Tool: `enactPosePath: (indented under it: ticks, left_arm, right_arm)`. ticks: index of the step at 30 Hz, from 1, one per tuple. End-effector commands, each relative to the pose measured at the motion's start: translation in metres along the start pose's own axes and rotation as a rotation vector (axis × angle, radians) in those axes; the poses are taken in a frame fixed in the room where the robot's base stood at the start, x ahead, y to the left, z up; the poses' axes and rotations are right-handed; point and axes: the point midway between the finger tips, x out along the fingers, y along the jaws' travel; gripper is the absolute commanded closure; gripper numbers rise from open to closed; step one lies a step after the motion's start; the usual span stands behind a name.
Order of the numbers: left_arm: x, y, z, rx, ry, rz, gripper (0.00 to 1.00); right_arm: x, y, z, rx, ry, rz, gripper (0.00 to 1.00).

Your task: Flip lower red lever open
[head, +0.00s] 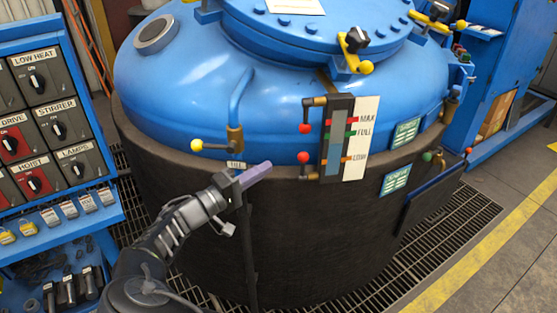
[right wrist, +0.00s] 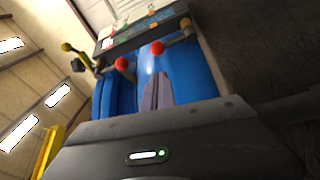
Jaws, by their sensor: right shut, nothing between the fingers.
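The lower red lever (head: 303,158) has a red ball knob beside the bottom of the level gauge (head: 334,140) on the blue tank. Its knob sits just above and left of the bottom fitting. It also shows in the right wrist view (right wrist: 157,47), ahead of my fingers. The upper red lever (head: 303,128) has its knob hanging below the gauge's top fitting. My right gripper (head: 264,168) is shut and empty. Its purple fingertips point right toward the lower knob, with a visible gap in the head view. My left gripper is not in view.
A yellow-knobbed lever (head: 197,146) and a bent blue pipe (head: 238,97) are left of the gauge. A switch panel (head: 45,120) stands at the left. A dark panel (head: 432,192) and green labels are on the tank's right side. Floor grating surrounds the tank.

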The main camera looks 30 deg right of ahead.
Motion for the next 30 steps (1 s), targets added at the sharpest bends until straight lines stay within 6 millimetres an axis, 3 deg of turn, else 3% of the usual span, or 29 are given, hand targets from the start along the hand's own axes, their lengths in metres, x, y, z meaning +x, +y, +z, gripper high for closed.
enactPosePath:
  ticks: [18,30]
  left_arm:
    - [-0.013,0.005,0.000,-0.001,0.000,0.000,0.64]
    - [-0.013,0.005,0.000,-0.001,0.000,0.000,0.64]
  right_arm:
    - [0.087,0.000,0.001,-0.002,-0.003,-0.001,1.00]
    - [0.097,-0.001,0.001,-0.002,-0.001,-0.001,1.00]
